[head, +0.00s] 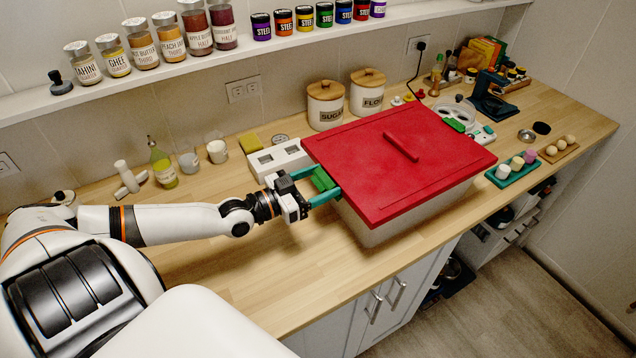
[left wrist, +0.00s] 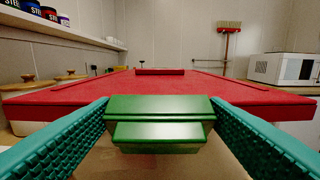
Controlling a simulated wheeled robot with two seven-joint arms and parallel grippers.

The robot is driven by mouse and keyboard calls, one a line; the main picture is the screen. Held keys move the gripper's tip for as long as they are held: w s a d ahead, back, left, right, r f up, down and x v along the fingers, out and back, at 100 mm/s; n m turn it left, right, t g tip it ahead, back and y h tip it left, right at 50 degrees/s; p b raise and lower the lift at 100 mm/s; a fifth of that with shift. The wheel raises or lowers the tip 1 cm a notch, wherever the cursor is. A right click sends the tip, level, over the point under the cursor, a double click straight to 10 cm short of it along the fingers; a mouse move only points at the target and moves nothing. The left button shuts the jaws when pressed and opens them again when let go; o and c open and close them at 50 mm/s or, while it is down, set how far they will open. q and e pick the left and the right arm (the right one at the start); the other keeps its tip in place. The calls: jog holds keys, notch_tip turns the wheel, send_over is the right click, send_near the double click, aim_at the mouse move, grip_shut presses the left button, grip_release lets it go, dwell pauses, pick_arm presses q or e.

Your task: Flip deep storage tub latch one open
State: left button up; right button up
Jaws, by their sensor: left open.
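The deep storage tub (head: 392,224) stands on the wooden counter with a flat red lid (head: 400,165) on top. A green latch (head: 322,180) sits at the lid's left edge; in the left wrist view the green latch (left wrist: 160,120) is centred just ahead. A second green latch (head: 455,125) shows at the lid's far right edge. My left gripper (head: 324,185) is open, its teal fingers on either side of the near latch. Whether the fingers touch the latch is unclear. My right gripper is not in view.
Sugar (head: 326,105) and flour (head: 367,93) canisters stand behind the tub. A jar shelf (head: 200,70) runs along the wall. The counter (head: 260,275) in front of my left arm is clear.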

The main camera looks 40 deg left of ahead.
pick_arm(q)
jog(key=c, duration=0.6)
jog(key=shift+f+b, duration=0.25)
jog(key=shift+b, duration=0.1)
jog(key=t+b, duration=0.1)
jog(key=b, duration=0.1)
jog(key=s+f+t+h+b, duration=0.1)
jog(key=t+b, duration=0.1)
jog(key=b, duration=0.1)
jog(key=t+b, duration=0.2)
jog(key=b, duration=0.1)
jog(key=shift+s+a+f+h, duration=0.25)
jog(key=shift+s+a+h, duration=0.05)
jog(key=shift+a+h, duration=0.1)
jog(key=o, duration=0.6)
jog(key=shift+r, duration=0.1)
